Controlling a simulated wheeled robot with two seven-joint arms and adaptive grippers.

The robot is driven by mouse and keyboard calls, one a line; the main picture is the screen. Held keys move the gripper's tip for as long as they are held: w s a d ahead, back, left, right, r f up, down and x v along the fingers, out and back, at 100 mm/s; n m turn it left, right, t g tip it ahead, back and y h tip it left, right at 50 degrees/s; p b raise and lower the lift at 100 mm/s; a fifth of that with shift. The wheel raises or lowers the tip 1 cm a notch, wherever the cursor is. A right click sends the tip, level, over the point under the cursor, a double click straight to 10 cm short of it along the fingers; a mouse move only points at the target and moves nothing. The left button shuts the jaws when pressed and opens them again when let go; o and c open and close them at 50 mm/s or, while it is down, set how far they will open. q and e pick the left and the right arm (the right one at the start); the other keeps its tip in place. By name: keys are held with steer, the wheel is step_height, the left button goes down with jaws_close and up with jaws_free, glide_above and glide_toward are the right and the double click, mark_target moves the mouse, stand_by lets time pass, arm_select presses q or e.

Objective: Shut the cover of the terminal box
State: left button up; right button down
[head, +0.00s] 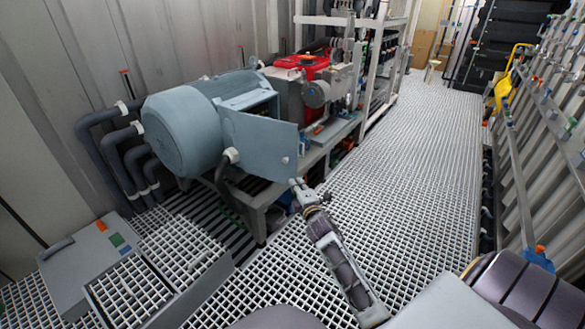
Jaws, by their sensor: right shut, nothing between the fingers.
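The terminal box (252,102) is a grey-blue box on the side of a large rounded motor (180,135). Its cover (258,142) is a flat grey-blue plate that stands open, hanging out from the box toward me, with a small pale knob near its right edge. My right gripper (293,183) is shut and empty. Its tips are just below the cover's lower right corner; I cannot tell whether they touch it. My left gripper is not in view.
A metal frame (258,215) carries the motor. A red machine (302,66) stands behind it. Grey pipes (105,140) run along the left wall. A grey box (85,260) sits at the lower left. The grating floor (405,170) is clear to the right.

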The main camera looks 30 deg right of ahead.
steer(key=shift+w, duration=0.2)
steer(key=b, duration=0.3)
glide_toward(289, 156)
steer(key=shift+w+a, duration=1.1)
steer(key=shift+a, duration=0.15)
steer(key=shift+w+d+f, duration=0.1)
steer(key=shift+w+d, duration=0.35)
steer(key=shift+d, duration=0.15)
steer(key=shift+w+d+b, duration=0.2)
steer(key=shift+w+d, duration=0.15)
steer(key=shift+d, duration=0.2)
steer(key=shift+w+d+b, duration=0.15)
steer(key=shift+w+d, duration=0.2)
steer(key=shift+d, duration=0.2)
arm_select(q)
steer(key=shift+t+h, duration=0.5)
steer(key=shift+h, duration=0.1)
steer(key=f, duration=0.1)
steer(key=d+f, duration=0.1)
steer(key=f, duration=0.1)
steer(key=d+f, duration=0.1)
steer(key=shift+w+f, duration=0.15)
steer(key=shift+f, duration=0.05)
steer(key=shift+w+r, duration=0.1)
